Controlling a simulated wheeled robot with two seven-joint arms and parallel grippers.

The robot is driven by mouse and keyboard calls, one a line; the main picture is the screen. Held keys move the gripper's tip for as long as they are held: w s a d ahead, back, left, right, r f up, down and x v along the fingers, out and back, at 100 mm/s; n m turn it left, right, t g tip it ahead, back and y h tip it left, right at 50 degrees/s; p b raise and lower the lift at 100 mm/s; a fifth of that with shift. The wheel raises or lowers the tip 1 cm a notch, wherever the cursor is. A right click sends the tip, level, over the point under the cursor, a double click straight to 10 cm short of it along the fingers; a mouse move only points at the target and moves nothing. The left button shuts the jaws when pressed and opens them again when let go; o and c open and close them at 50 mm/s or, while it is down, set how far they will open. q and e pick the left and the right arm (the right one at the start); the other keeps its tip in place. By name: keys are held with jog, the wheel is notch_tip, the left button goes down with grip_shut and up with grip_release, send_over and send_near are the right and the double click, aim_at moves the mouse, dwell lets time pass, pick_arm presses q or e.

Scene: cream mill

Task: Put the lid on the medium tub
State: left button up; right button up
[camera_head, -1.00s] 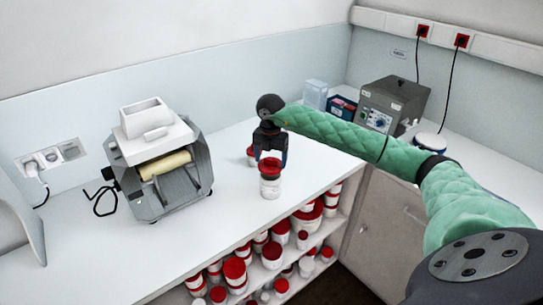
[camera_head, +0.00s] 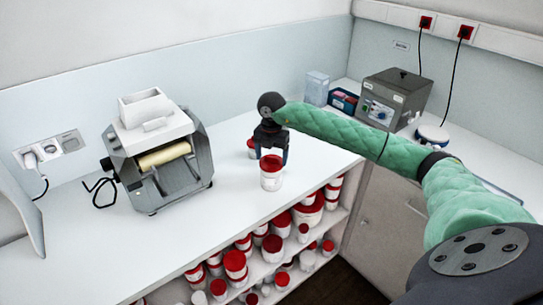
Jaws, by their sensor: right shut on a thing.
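The medium tub (camera_head: 271,182), white with a pale label, stands upright near the front edge of the white counter. A red lid (camera_head: 271,160) is at its top, directly over the rim, and no gap shows between them. My right gripper (camera_head: 271,158) points down over the tub, shut on the lid with its dark fingers at either side. I cannot tell whether the lid is fully seated. My left gripper is not in view.
Another red-lidded tub (camera_head: 252,148) stands just behind my right gripper, partly hidden. The grey mill (camera_head: 160,165) stands to the left. Shelves below hold several red-lidded tubs (camera_head: 235,265). A grey box device (camera_head: 395,98) stands at the back right. The counter's front left is clear.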

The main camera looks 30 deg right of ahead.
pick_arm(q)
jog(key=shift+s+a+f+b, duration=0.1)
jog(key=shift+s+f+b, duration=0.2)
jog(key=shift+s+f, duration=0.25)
pick_arm(e)
jog(key=shift+f, duration=0.1)
pick_arm(q)
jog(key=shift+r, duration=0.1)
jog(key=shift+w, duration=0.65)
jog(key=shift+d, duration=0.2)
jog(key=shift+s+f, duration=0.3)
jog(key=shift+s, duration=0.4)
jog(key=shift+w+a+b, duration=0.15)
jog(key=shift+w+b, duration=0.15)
jog(key=shift+b, duration=0.1)
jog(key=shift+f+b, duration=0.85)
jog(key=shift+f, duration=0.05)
pick_arm(e)
jog(key=shift+f, duration=0.55)
